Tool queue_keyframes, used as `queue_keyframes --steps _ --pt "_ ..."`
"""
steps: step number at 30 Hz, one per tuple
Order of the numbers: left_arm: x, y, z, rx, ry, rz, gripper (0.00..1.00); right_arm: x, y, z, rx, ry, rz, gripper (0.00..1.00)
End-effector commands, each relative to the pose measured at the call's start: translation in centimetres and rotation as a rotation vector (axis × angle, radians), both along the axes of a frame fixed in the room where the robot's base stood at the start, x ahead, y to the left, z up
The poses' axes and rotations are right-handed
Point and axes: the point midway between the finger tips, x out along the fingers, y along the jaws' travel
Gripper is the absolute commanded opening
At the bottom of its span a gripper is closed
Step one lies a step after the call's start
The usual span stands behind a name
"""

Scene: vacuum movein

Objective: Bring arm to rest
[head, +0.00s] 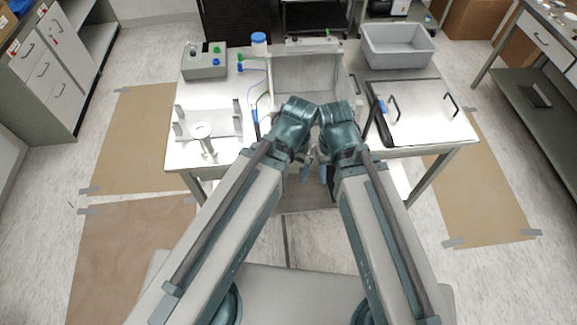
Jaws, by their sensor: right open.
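Both my arms reach forward from the bottom of the head view, and their teal wrists come close together in front of the table. My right gripper (326,173) points down below its wrist, beside the table's front edge, and is open. I see nothing held in it. My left gripper (307,165) is small and mostly hidden under its wrist, just left of the right one. I cannot tell whether it is open or shut.
Cabinets stand left, a bench right.

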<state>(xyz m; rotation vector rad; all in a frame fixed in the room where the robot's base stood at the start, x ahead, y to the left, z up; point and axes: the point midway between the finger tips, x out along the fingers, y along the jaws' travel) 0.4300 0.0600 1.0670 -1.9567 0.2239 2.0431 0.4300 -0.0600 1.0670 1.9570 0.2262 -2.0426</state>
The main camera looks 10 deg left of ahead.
Motion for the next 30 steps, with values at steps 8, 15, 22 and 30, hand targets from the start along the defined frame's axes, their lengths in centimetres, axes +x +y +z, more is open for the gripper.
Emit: queue_keyframes --steps 8,15,22,30 --pt "0.0 0.0 -3.2 0.0 -0.001 -0.002 1.0 0.0 0.0 -3.2 0.0 0.0 0.002 0.47" --pt "0.0 0.0 -7.0 0.0 0.0 -0.006 1.0 0.0 0.0 -7.0 -0.001 0.0 0.005 0.47" --pt "0.0 0.0 -6.6 0.0 0.0 -0.006 1.0 0.0 0.0 -6.6 -0.001 0.0 0.005 0.47" --pt "0.0 0.0 -6.6 0.0 0.0 -0.006 1.0 0.0 0.0 -6.6 -0.001 0.0 0.005 0.47"
